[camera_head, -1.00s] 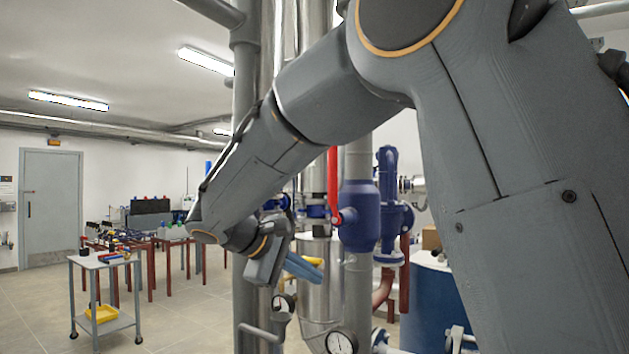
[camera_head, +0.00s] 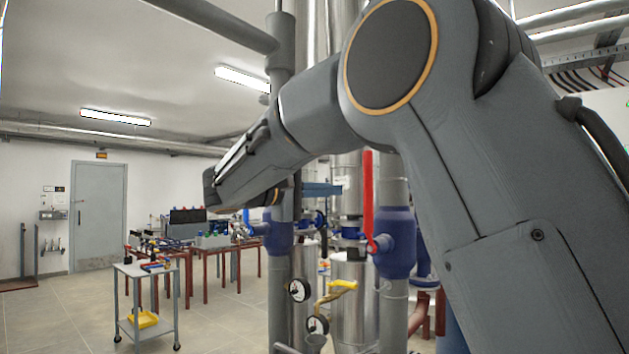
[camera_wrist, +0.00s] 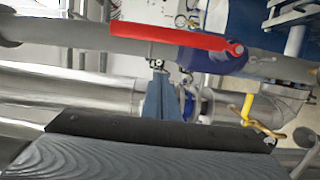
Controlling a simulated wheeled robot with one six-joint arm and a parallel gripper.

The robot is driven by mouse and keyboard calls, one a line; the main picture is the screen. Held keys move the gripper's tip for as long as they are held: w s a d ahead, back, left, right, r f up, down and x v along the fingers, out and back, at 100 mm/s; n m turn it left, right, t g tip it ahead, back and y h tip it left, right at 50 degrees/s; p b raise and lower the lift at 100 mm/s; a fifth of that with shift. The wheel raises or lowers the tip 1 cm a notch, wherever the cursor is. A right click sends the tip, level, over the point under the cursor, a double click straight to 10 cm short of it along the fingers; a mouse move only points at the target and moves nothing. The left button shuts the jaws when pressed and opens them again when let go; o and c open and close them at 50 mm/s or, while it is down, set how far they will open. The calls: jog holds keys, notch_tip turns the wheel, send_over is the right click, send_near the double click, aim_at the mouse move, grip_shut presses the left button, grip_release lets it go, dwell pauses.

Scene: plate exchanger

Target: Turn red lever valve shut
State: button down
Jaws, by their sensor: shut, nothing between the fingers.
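The red lever (camera_head: 368,193) stands upright along a vertical grey pipe. Its lower end joins a blue valve body (camera_head: 395,242). In the wrist view the red lever (camera_wrist: 172,37) lies across the top, with the blue valve body (camera_wrist: 210,62) at its right end. My gripper (camera_head: 338,189) is shut and empty, with its blue-grey fingers pointing right, to the left of the lever. In the wrist view my gripper (camera_wrist: 158,72) is just below the lever in the picture. I see no contact, and the depth between them is hard to tell.
A yellow handle (camera_head: 343,284) and a pressure gauge (camera_head: 299,290) sit lower down on the pipework. Another blue valve body (camera_head: 279,232) is on the pipe left of the lever. A grey cart (camera_head: 130,270) stands on open floor at left.

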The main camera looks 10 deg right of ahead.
aim_at(369, 202)
jog(key=d, duration=0.1)
jog(key=s+d+p, duration=0.2)
jog(key=d, duration=0.1)
jog(key=shift+s, duration=0.1)
dwell(0.5)
